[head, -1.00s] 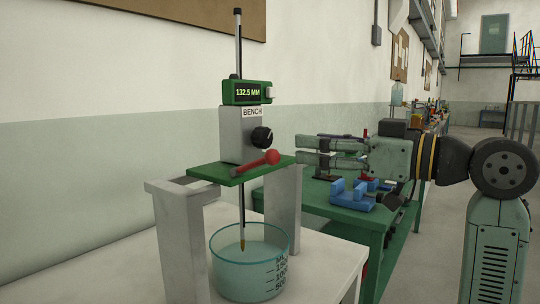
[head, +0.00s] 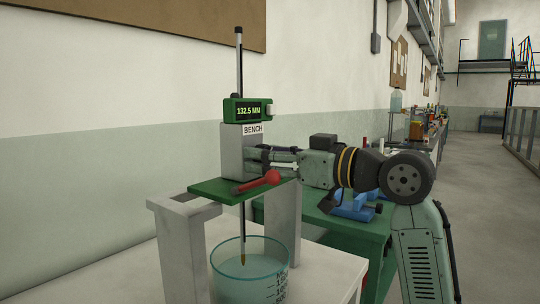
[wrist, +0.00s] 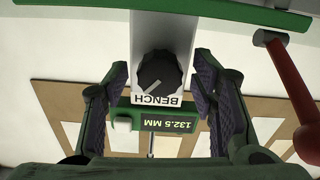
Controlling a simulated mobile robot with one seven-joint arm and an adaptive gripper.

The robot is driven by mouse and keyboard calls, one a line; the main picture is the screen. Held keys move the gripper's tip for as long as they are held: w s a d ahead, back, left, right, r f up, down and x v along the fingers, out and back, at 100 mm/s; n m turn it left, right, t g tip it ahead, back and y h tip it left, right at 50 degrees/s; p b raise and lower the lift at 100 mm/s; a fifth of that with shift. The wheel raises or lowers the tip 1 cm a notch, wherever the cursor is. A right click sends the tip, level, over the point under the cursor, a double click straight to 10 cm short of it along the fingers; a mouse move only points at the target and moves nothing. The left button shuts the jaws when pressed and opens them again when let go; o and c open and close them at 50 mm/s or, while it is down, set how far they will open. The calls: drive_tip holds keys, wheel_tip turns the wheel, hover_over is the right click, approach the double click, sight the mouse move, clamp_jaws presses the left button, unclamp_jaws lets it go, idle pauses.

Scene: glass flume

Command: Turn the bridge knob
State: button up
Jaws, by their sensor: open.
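The bridge knob (wrist: 160,76) is a black ribbed dial with a pale pointer line, on the front of a grey block labelled BENCH (head: 232,150). In the wrist view it lies between the two open fingers of my gripper (wrist: 160,100), with a gap on each side. In the head view my gripper (head: 272,158) is close against the right side of the block, and the knob is hidden behind it. A green display (head: 248,111) above the block reads 132.5 MM.
A red-knobbed lever (head: 271,177) sits on the green bridge plate (head: 215,189), just below my gripper. A glass beaker (head: 249,272) of liquid stands under the bridge, with a thin rod reaching into it. Blue blocks (head: 354,208) lie on a green bench behind.

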drive_tip(key=c, duration=1.1)
drive_tip(key=m+p, duration=0.1)
drive_tip(key=m, duration=0.2)
drive_tip(key=shift+r+p, duration=0.1)
drive_tip(key=shift+p, duration=0.25)
drive_tip(key=shift+c, duration=0.2)
drive_tip(key=shift+m, duration=0.9)
drive_tip(key=o, duration=1.1)
drive_tip(key=shift+o, duration=0.2)
drive_tip(key=v, duration=1.2)
